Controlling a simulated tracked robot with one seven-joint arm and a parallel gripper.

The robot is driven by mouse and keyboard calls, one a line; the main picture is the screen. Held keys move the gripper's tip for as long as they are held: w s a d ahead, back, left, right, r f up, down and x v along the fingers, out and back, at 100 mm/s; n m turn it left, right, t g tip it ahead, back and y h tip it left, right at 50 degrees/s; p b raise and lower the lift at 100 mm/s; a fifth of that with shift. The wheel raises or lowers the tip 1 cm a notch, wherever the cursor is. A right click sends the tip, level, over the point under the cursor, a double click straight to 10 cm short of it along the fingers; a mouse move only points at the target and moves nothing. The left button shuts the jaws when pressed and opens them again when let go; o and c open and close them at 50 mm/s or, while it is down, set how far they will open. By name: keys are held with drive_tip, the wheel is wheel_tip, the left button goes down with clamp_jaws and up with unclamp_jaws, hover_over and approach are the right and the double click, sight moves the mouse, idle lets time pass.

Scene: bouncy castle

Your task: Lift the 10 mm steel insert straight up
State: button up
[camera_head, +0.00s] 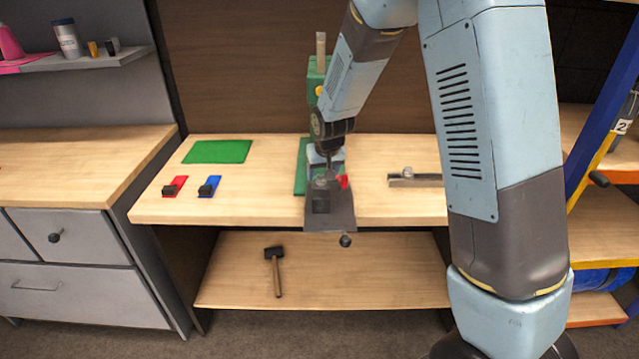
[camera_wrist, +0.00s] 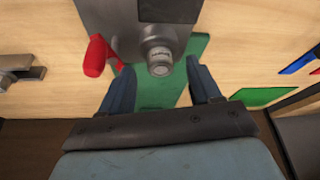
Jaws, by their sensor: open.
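The steel insert (camera_wrist: 160,61) is a short silvery cylinder with marking on its end face, in the wrist view. It sits at the edge of a grey metal fixture (camera_wrist: 115,18) with a red handle (camera_wrist: 98,56). My gripper (camera_wrist: 160,84) is open, one dark blue finger on each side of the insert, with visible gaps; I cannot tell whether the fingertips reach its depth. In the head view my gripper (camera_head: 325,160) is over the fixture (camera_head: 340,213) at the bench's front edge; the insert is too small to make out there.
A green press (camera_head: 317,78) stands behind my gripper on a green base. A hammer (camera_head: 275,270) lies on the lower shelf.

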sight(321, 184)
drive_tip(key=shift+x, duration=1.15)
clamp_jaws()
